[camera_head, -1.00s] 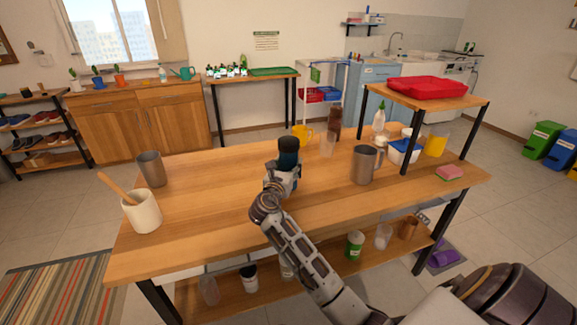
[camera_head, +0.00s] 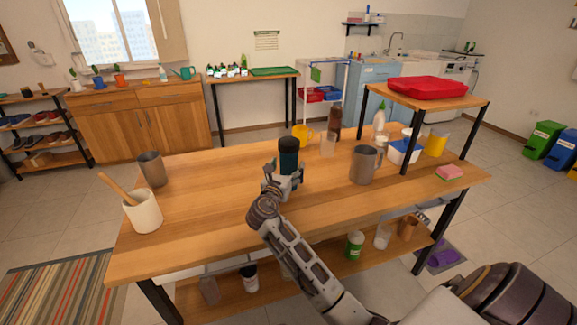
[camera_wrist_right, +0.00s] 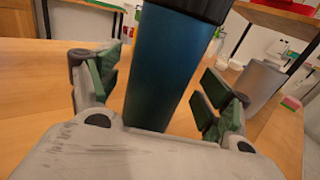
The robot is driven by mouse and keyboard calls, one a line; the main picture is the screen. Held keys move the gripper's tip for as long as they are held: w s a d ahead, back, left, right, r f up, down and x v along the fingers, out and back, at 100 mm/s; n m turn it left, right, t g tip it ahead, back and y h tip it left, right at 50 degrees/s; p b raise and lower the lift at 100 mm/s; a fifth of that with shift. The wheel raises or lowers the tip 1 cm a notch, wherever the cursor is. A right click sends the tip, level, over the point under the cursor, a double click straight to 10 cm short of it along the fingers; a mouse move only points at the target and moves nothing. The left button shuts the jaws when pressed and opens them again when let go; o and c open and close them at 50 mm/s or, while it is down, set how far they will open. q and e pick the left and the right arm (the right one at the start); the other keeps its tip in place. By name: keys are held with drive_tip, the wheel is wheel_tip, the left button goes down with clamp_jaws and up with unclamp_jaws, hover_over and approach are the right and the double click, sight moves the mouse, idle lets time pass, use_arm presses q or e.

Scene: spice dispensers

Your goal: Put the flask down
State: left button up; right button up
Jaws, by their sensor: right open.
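The flask (camera_head: 288,158) is dark teal with a black top and stands upright on the wooden table (camera_head: 215,205), near its middle. In the right wrist view the flask (camera_wrist_right: 165,70) rises between the fingers, with its top cut off by the frame edge. My right gripper (camera_head: 284,177) is just on the near side of the flask. In the right wrist view my right gripper (camera_wrist_right: 162,95) is open, with gaps between its green pads and the flask on both sides. The flask's base is hidden behind the gripper body. My left gripper is out of view.
A metal cup (camera_head: 152,169) and a white crock (camera_head: 143,212) stand left. A raised shelf (camera_head: 440,97) bears a red tray (camera_head: 427,86). Table space left of the flask is free.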

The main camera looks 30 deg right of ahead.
drive_tip(key=p+v, duration=0.1)
drive_tip(key=v, duration=0.7)
drive_tip(key=shift+s+a, duration=0.2)
drive_tip(key=shift+a, duration=0.05)
drive_tip(key=shift+s+a, duration=0.5)
drive_tip(key=shift+a, duration=0.05)
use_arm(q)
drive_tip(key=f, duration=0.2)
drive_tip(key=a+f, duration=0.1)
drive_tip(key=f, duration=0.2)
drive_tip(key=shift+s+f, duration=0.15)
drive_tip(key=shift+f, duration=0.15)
